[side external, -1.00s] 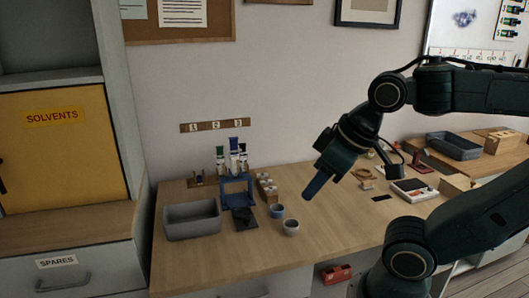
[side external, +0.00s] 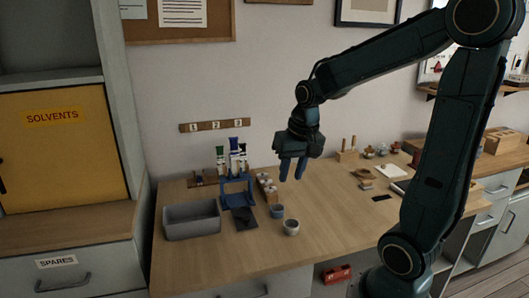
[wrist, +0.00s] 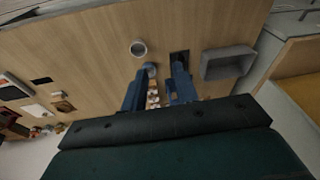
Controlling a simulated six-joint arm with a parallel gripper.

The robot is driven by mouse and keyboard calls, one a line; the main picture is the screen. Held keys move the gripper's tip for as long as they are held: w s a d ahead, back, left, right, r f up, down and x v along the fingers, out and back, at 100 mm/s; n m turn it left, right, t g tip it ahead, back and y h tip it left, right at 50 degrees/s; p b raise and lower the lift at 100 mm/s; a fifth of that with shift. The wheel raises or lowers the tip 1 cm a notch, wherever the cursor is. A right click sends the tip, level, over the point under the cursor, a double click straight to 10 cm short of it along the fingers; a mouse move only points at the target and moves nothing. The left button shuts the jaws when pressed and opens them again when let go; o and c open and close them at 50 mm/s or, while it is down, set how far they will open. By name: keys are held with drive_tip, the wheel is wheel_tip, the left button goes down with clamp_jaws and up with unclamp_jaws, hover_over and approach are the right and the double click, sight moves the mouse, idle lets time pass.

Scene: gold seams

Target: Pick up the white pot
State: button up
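The white pot (side external: 291,227) stands upright on the wooden bench, near its front edge, in the side view. It also shows in the wrist view as a round open rim (wrist: 138,48). A smaller blue pot (side external: 277,211) stands just behind and left of it. My gripper (side external: 291,177) points down, well above the bench and behind the white pot. Its two blue fingers are apart with nothing between them. In the wrist view the gripper's fingers (wrist: 159,70) lie below the white pot in the picture, and the left finger partly overlaps the blue pot.
A grey bin (side external: 192,233) stands at the left of the bench. A dark square pad (side external: 244,220), a blue stand (side external: 237,186) with tubes and a wooden holder (side external: 267,187) are left of the pots. The bench right of the white pot is clear.

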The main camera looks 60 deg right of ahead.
drive_tip(key=d+f+m+g+y, duration=0.15)
drive_tip(key=d+f+m, duration=0.35)
drive_tip(key=d+f, duration=0.55)
approach(291, 226)
drive_tip(key=shift+s+a+f+h, duration=0.15)
drive_tip(key=shift+s+a, duration=0.25)
drive_tip(key=shift+s, duration=0.2)
drive_tip(key=shift+s+a+f+h, duration=0.1)
drive_tip(key=shift+s+a, duration=0.25)
drive_tip(key=shift+s, duration=0.3)
drive_tip(key=shift+f, duration=0.1)
drive_tip(key=shift+f, duration=2.45)
drive_tip(key=shift+c, duration=0.4)
clamp_jaws()
